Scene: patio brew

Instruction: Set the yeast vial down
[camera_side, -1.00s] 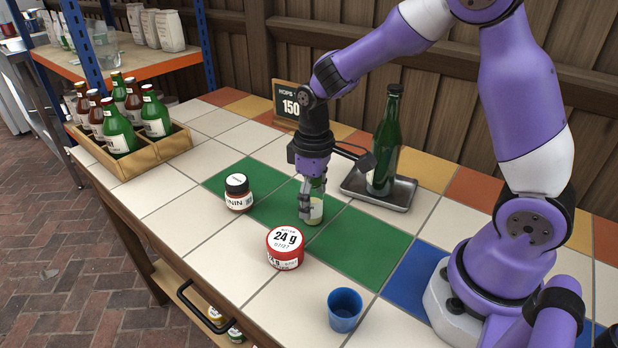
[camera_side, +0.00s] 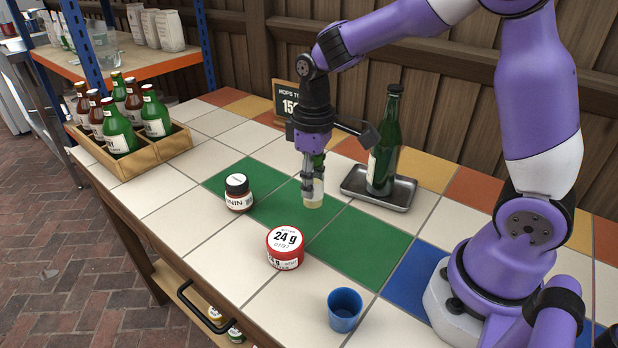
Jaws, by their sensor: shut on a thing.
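The yeast vial (camera_side: 314,203) is a small pale vial with a greenish upper part. My gripper (camera_side: 312,190) points down and is shut on it. The vial is upright over the green tiles (camera_side: 272,210) in the middle of the table. Whether its base touches the tiles or is slightly above them is hard to tell. The fingers hide part of the vial.
A brown jar (camera_side: 238,193) stands left of the vial, and a red-and-white tub labelled 24 g (camera_side: 285,248) stands in front. A blue cup (camera_side: 344,310) is nearer. A green bottle (camera_side: 384,145) stands on a metal tray (camera_side: 402,190). A bottle crate (camera_side: 150,152) is at left.

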